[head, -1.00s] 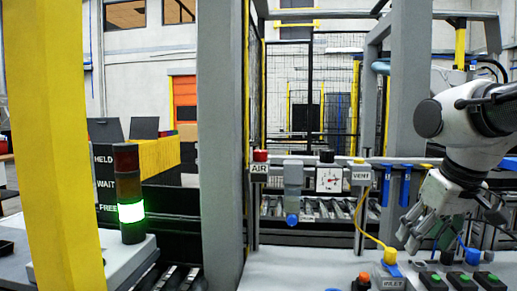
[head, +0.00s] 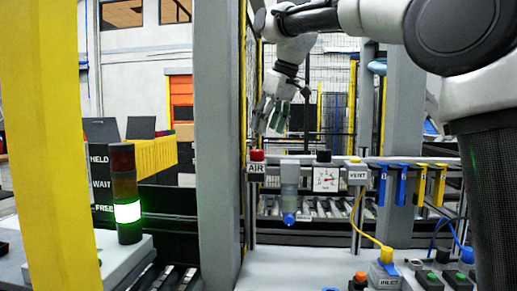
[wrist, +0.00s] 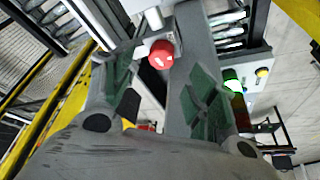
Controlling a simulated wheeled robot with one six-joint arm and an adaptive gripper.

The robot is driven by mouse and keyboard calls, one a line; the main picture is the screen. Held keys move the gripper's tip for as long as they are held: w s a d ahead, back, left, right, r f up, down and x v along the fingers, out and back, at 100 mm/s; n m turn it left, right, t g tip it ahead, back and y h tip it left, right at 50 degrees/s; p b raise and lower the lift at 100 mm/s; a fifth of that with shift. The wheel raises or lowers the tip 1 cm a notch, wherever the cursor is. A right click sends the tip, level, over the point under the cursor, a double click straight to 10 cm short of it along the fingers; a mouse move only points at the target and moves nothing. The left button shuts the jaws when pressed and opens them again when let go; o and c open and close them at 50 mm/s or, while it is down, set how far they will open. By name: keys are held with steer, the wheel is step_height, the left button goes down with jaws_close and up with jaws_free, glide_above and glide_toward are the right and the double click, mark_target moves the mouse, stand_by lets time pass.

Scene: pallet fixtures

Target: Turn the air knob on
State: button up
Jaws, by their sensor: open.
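The air knob (head: 257,155) is a round red knob above a white AIR label (head: 256,168) on the rail in the head view. In the wrist view the red knob (wrist: 162,54) shows between and beyond the two green-padded fingers. My gripper (head: 272,118) is open and empty, above the knob and apart from it, pointing downward. In the wrist view my gripper (wrist: 165,95) has its fingers spread wide on either side of the knob. The exact gap to the knob is hard to tell.
A grey post (head: 220,140) stands just left of the knob. A gauge (head: 326,178), a yellow VENT knob (head: 357,161) and blue and yellow tags (head: 402,185) sit along the rail to the right. A signal tower (head: 127,195) glows green at left.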

mark_target(257, 150)
steer(key=x, duration=0.8)
steer(key=shift+w+a+r, duration=0.1)
steer(key=shift+a+r, duration=0.1)
steer(key=shift+a, duration=0.2)
steer(key=shift+c, duration=0.2)
steer(key=c, duration=1)
